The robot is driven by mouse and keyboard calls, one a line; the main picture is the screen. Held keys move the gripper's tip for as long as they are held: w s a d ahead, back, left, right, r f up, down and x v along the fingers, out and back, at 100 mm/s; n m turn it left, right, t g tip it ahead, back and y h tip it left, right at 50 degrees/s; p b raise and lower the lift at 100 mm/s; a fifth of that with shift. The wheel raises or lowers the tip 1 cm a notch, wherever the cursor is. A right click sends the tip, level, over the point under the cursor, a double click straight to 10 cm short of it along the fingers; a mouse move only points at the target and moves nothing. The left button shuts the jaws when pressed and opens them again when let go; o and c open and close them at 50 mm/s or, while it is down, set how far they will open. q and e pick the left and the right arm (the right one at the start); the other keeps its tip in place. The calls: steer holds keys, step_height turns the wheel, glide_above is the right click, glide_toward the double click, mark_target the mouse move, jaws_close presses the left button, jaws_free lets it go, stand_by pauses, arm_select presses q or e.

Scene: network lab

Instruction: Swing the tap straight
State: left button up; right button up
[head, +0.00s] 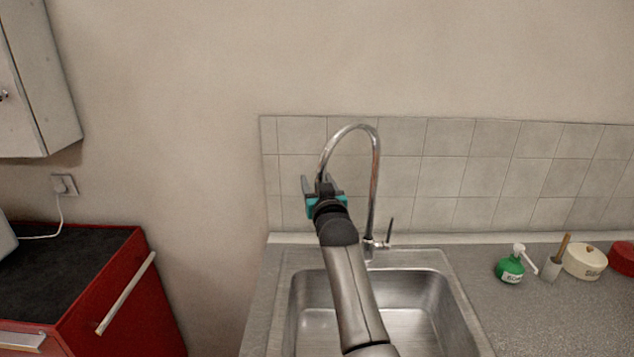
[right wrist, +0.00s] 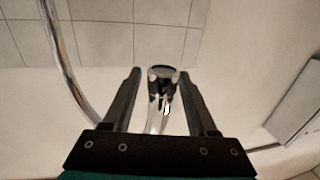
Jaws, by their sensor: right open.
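The tap (head: 375,170) is a tall chrome gooseneck at the back of the steel sink (head: 440,300). Its spout arches to the left, off to the left side of the basin. My right gripper (head: 321,183) is raised at the spout's down-turned end, with its jaws open. In the right wrist view the spout end (right wrist: 160,100) shows between the two fingers of the gripper (right wrist: 160,76), with a visible gap to each finger. The tap's upright pipe (right wrist: 68,60) runs along the left there. My left gripper is not in view.
A small lever (head: 389,232) stands at the tap's base. A tiled backsplash (head: 450,170) is behind the sink. A green soap bottle (head: 510,268), a brush in a holder (head: 553,265) and a cream pot (head: 584,262) stand right. A red cabinet (head: 110,300) is at left.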

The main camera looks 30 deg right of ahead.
steer(key=shift+c, duration=0.3)
jaws_close()
stand_by(0.3)
stand_by(0.9)
